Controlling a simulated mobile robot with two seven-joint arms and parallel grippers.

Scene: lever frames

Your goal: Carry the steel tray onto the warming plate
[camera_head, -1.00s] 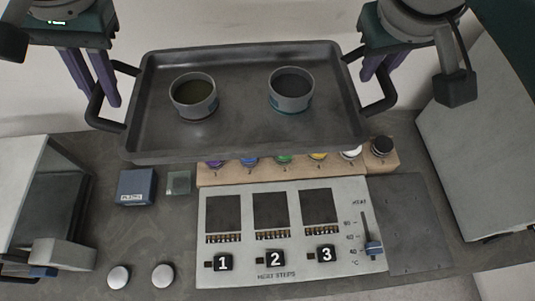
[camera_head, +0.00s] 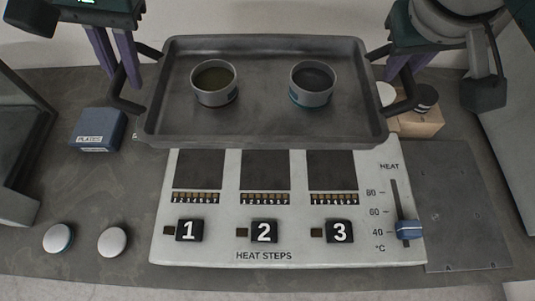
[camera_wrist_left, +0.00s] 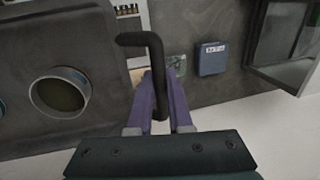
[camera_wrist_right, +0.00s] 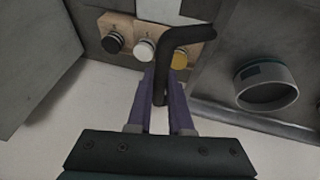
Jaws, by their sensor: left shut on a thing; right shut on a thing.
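The grey steel tray (camera_head: 265,120) is held above the bench, roughly level, over the back of the control panel. Two round grey cups stand in it: the left cup (camera_head: 214,97) has dark olive contents, the right cup (camera_head: 311,100) is dark inside. My left gripper (camera_head: 128,83) is shut on the tray's left handle (camera_wrist_left: 158,60). My right gripper (camera_head: 401,80) is shut on the right handle (camera_wrist_right: 172,52). A flat dark square plate (camera_head: 447,205) lies right of the panel, seemingly the warming plate; its top is bare.
The white panel (camera_head: 285,257) has three numbered dark windows and a HEAT slider (camera_head: 409,230). A blue box (camera_head: 98,130) and two pale round caps (camera_head: 112,241) are at left. Grey housings stand at both sides.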

